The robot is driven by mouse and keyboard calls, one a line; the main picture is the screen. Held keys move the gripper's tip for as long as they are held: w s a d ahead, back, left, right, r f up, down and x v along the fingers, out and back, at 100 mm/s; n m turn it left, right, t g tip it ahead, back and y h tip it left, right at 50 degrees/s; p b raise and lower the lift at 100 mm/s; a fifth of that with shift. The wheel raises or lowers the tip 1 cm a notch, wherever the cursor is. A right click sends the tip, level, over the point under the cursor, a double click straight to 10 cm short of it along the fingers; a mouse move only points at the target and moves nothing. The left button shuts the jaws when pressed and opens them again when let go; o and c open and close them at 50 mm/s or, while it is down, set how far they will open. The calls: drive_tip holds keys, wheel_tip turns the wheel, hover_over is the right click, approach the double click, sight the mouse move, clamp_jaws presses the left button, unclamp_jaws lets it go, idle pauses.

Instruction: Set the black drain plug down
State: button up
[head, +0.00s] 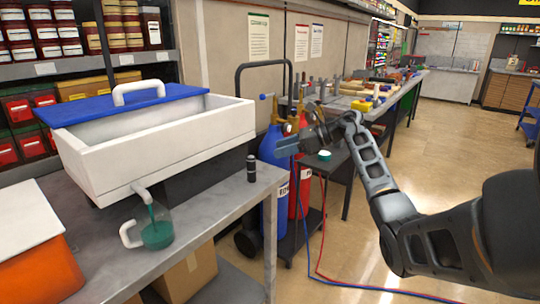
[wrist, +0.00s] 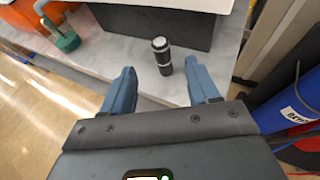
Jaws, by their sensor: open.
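The black drain plug (head: 251,168) is a small dark ribbed cylinder with a light band. It stands upright on the grey bench top (head: 207,215), near the bench's right end. In the wrist view the plug (wrist: 163,57) shows just beyond the fingertips, in line with the gap between them, touching neither. My gripper (head: 287,146) is to the right of the plug in the head view, raised past the bench edge. In the wrist view my gripper (wrist: 160,72) has its two blue fingers wide apart with nothing between them.
A white tank (head: 170,150) with a blue lid (head: 125,103) stands on a dark block behind the plug. A jug of green liquid (head: 157,235) sits under its spout. Blue and red gas cylinders (head: 274,170) stand beyond the bench's right end. Bench top around the plug is clear.

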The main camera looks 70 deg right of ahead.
drive_tip(key=shift+s+d+r, duration=0.15)
drive_tip(key=shift+s+r, duration=0.05)
drive_tip(key=shift+s, duration=0.35)
drive_tip(key=w+a+f+m+t+y, duration=0.15)
drive_tip(key=w+a, duration=0.35)
drive_tip(key=a, duration=0.5)
drive_tip(key=w+a+f+m+t+y, duration=0.1)
drive_tip(key=w+a+t+y, duration=0.25)
drive_tip(key=a, duration=0.65)
drive_tip(key=s+a+f+m+t+h, duration=0.1)
drive_tip(key=s+a+m+t+h, duration=0.15)
drive_tip(key=a+m, duration=0.7)
drive_tip(key=s+a+f+m+t+h, duration=0.15)
drive_tip(key=s+a+m+t, duration=0.35)
drive_tip(key=a, duration=0.8)
drive_tip(key=s+a+f+m+g+h, duration=0.1)
drive_tip(key=s+a+m+g, duration=0.2)
drive_tip(key=s+m, duration=0.4)
drive_tip(key=s+a+f+m+g+h, duration=0.1)
drive_tip(key=s+a+m+g+h, duration=0.1)
drive_tip(key=s+m, duration=0.5)
drive_tip(key=s+a+f+m+g+h, duration=0.1)
drive_tip(key=s+a+m+g, duration=0.3)
drive_tip(key=s+m, duration=0.4)
drive_tip(key=s+g+h, duration=0.1)
drive_tip(key=s, duration=0.4)
drive_tip(key=shift+f+g, duration=0.2)
drive_tip(key=shift+g, duration=0.15)
